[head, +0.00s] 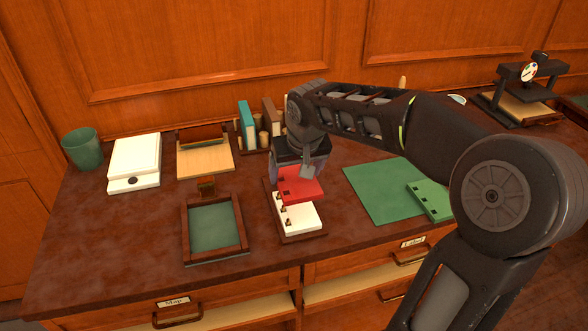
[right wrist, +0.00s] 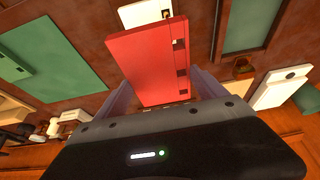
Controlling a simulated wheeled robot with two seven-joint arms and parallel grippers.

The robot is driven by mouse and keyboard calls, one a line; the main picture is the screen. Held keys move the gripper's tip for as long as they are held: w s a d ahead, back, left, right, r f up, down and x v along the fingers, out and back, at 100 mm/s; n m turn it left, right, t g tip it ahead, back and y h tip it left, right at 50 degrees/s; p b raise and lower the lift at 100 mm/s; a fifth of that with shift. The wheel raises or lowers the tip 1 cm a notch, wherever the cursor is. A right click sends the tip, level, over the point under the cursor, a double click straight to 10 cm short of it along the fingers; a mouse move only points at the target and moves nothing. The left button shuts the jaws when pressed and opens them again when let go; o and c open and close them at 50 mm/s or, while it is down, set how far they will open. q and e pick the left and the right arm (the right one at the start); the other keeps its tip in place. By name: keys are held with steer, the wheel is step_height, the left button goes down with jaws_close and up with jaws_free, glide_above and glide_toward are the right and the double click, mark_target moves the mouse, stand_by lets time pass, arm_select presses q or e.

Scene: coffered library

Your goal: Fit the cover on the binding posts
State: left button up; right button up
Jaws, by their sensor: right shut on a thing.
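A red cover (head: 297,188) with square holes along one edge is held in my right gripper (head: 301,168). It also shows large in the right wrist view (right wrist: 148,62), between the two fingers. Below it in the head view is a white page block (head: 304,216) on a dark wooden base (head: 303,238), with dark binding posts (head: 282,209) along its left side. The cover hangs over the far part of the block and hides that part. Whether it touches any post I cannot tell. My left gripper is not in view.
A green mat (head: 372,190) with a green cover (head: 427,203) lies to the right. A wooden tray (head: 214,260) with a green lining stands to the left. Behind are books (head: 246,122), a white box (head: 135,158) and a green cup (head: 83,149). A press (head: 522,95) stands far right.

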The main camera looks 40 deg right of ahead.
mark_target(298, 180)
steer(key=shift+s+d, duration=0.1)
steer(key=shift+d, duration=0.05)
steer(key=shift+f+b, duration=2)
steer(key=shift+f, duration=0.1)
steer(key=shift+f+b, duration=2.35)
stand_by(1.1)
steer(key=o, duration=1.3)
steer(key=shift+o, duration=0.2)
steer(key=shift+r, duration=0.1)
steer(key=shift+r+p, duration=2.15)
steer(key=shift+r, duration=0.75)
